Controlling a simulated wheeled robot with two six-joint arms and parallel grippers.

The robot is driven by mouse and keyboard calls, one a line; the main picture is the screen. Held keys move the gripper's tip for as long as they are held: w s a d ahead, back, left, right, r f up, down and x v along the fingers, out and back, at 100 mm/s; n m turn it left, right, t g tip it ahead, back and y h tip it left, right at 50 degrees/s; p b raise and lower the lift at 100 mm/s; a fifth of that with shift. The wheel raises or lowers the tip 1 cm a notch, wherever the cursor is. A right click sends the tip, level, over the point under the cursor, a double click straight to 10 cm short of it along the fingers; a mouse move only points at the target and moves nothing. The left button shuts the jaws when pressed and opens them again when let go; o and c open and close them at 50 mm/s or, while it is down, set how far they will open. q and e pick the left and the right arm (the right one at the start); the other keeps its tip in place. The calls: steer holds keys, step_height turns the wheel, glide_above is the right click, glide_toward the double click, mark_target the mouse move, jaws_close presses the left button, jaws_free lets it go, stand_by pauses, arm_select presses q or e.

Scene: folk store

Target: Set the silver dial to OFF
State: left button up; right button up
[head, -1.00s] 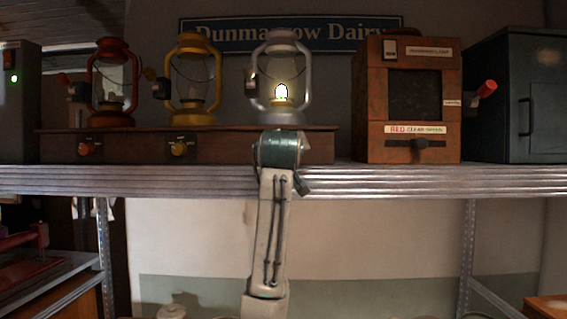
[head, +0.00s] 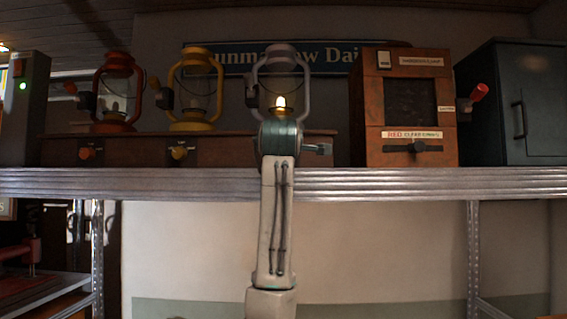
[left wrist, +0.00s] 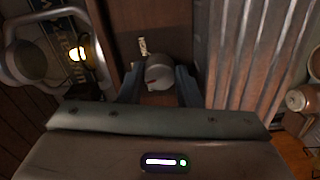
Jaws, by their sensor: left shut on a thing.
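In the left wrist view the silver dial (left wrist: 158,71) is a round knob on the brown wooden base, with a small pale label beside it, too small to read. My left gripper (left wrist: 158,85) is shut on the dial, one dark finger on each side. In the head view my own arm and wrist hide the dial and the fingers. The silver lantern (head: 307,76) stands on the base above the dial, and its flame (head: 280,103) is lit; it also shows in the left wrist view (left wrist: 78,53). My right gripper is in neither view.
A red lantern (head: 117,62) and a yellow lantern (head: 196,62) stand unlit to the left, with an orange dial (head: 86,153) and a yellow dial (head: 179,153) below. A wooden box (head: 364,120) and a dark cabinet (head: 539,105) stand right on the metal shelf (head: 400,182).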

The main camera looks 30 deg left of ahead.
arm_select(q)
steer(key=n+b, duration=0.2)
steer(key=n, duration=0.3)
steer(key=shift+f+b, duration=0.15)
steer(key=shift+b, duration=0.15)
steer(key=shift+n+b, duration=0.5)
steer(key=shift+n, duration=1.1)
steer(key=o, duration=1)
steer(key=shift+c, duration=0.2)
